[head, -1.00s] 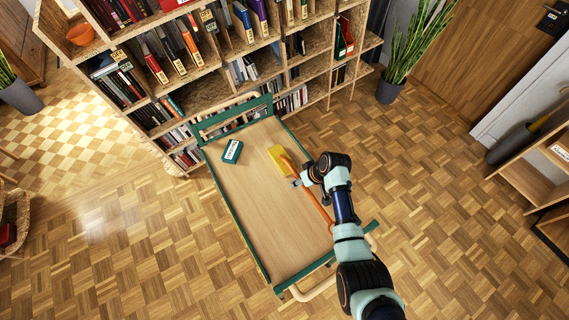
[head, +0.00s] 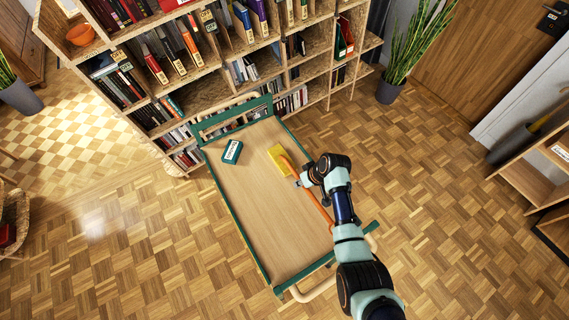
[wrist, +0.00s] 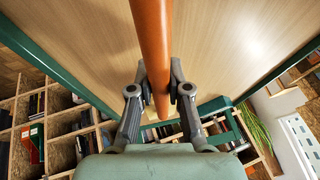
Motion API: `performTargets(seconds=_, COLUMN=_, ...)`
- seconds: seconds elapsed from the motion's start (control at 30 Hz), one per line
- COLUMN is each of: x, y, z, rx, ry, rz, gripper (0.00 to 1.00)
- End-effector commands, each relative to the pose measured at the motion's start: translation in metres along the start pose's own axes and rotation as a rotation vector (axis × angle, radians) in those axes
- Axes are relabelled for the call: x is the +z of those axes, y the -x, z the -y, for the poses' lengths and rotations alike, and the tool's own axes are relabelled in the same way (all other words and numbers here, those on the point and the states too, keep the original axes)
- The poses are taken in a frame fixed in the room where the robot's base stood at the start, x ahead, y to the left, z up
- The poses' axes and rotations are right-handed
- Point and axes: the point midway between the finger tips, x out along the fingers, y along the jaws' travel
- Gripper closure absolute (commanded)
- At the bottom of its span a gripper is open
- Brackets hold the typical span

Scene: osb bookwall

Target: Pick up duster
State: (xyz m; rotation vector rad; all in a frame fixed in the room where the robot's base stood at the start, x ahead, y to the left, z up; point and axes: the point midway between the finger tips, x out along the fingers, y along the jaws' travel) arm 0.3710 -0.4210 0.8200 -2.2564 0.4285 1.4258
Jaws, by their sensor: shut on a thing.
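The duster has a yellow head (head: 278,158) and a long orange handle (head: 319,206). It is over the right side of the trolley's wooden top (head: 255,205) in the head view. My gripper (head: 298,182) is at the handle, just below the yellow head in the picture. In the wrist view the handle (wrist: 152,40) runs between the two fingers of my gripper (wrist: 160,90), which are shut on it. The yellow head is mostly hidden there. I cannot tell whether the duster touches the trolley top.
The trolley has a green frame (head: 243,238). A bookshelf (head: 215,85) stands behind its far end. A potted plant (head: 390,88) stands at the right. The middle of the trolley top is clear.

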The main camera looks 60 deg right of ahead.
Motion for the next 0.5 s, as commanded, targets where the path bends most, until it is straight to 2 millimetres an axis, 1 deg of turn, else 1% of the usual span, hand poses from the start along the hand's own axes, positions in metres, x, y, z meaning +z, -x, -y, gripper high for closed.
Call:
performTargets(seconds=0.33, x=-0.002, y=0.003, z=0.0, rx=0.001, ry=0.0, rz=-0.002, gripper=1.0)
performTargets(seconds=0.43, x=-0.005, y=0.011, z=0.002, rx=0.001, ry=0.0, rz=-0.002, gripper=1.0)
performTargets(seconds=0.5, x=-0.01, y=0.021, z=0.004, rx=0.001, ry=0.001, rz=-0.004, gripper=1.0)
